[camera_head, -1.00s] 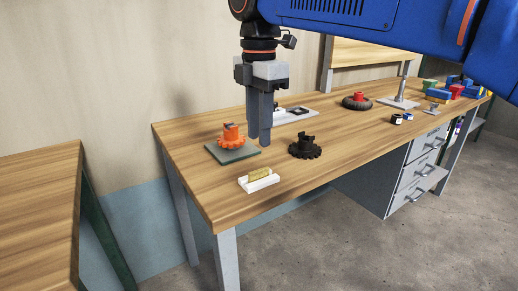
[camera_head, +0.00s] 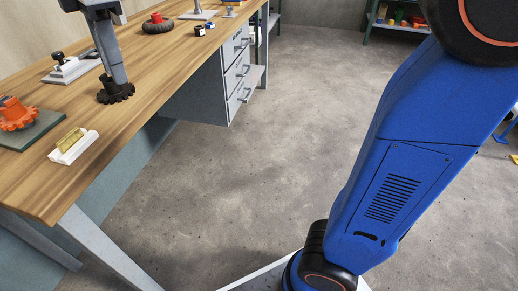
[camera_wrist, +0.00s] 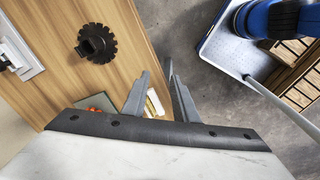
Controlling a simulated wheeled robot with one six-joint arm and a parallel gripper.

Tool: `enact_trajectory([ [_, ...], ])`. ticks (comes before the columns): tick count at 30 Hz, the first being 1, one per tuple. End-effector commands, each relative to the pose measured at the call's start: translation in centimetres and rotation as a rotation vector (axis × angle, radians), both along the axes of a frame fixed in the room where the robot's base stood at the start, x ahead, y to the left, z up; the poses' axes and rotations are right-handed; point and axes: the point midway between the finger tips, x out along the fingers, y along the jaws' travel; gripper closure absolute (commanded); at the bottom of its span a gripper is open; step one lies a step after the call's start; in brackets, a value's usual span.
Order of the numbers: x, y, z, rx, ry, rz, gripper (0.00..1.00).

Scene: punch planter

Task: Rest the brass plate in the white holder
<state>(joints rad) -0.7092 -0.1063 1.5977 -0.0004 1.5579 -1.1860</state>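The brass plate (camera_head: 71,139) is a small gold block seated in the white holder (camera_head: 77,153) near the bench's front edge, in the head view. Its top stands above the holder's walls. In the wrist view the brass plate (camera_wrist: 150,107) and white holder (camera_wrist: 157,102) show partly between my fingers, and the rest is hidden behind them. My gripper (camera_head: 119,80) is above the bench, overlapping the black gear in the head view. In the wrist view my gripper (camera_wrist: 158,68) has a gap between its fingers and nothing held in it.
A black gear (camera_head: 116,93) lies on the bench behind the holder. An orange gear (camera_head: 17,115) sits on a dark green plate (camera_head: 43,128) at the left. A grey stand with a black knob (camera_head: 70,70) is farther back. Drawers (camera_head: 237,72) hang under the bench.

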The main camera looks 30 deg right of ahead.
Motion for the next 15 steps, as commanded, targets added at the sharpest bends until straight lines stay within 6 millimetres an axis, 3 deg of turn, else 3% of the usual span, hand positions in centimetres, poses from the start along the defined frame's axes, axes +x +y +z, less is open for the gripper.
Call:
enact_trajectory([
  [1,-0.1,-2.7,-0.7,0.013,-0.008,-0.095,0.74],
  [6,-1.0,-10.0,-3.6,0.069,-0.038,-0.42,0.74],
  [15,-5.2,-21.0,-10.4,0.182,-0.091,-0.99,0.74],
])
